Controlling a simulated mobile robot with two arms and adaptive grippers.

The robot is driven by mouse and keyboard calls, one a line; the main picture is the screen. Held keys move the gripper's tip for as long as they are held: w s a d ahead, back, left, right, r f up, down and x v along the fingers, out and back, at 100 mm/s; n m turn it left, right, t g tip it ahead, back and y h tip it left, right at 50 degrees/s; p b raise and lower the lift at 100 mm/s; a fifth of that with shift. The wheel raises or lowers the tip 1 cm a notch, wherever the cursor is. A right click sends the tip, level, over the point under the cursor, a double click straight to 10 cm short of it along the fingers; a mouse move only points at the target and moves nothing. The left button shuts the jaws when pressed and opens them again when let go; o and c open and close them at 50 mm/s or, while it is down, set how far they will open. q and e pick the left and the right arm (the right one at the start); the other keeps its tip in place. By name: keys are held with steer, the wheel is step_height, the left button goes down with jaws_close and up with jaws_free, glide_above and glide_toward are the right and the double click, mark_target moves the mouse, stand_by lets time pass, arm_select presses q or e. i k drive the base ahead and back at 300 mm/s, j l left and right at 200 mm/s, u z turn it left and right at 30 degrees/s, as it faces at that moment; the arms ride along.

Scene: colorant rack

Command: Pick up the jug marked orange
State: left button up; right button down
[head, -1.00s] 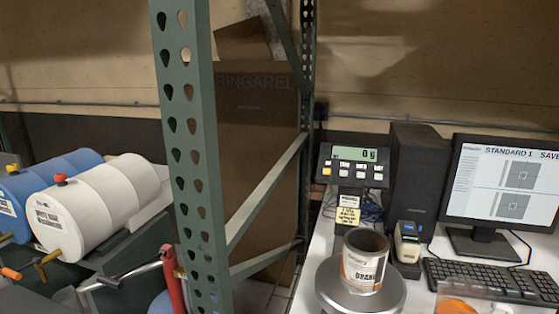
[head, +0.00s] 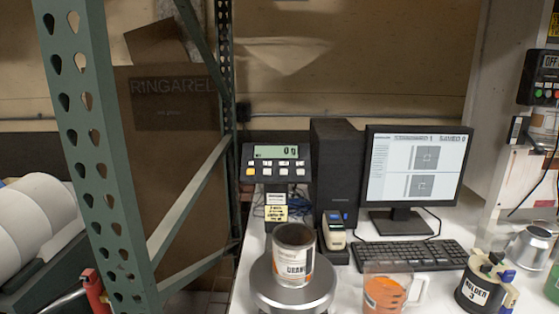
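A clear jug (head: 387,291) with orange colour in it and a handle on its right side stands on the white table near the bottom edge of the head view. An open metal can (head: 294,257) with a label that reads in part "ORAN" stands upright on the round scale plate (head: 292,291), left of the jug. I cannot read any marking on the jug. Neither of my grippers is in view.
A black pot labelled "HOLDER 3" (head: 478,291) and a metal pitcher (head: 529,248) stand right of the jug. A keyboard (head: 412,255), monitor (head: 415,178) and scale display (head: 276,163) are behind. A green perforated post (head: 96,160) rises at left.

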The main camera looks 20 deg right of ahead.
mark_target(389, 281)
steer(key=z, duration=1.25)
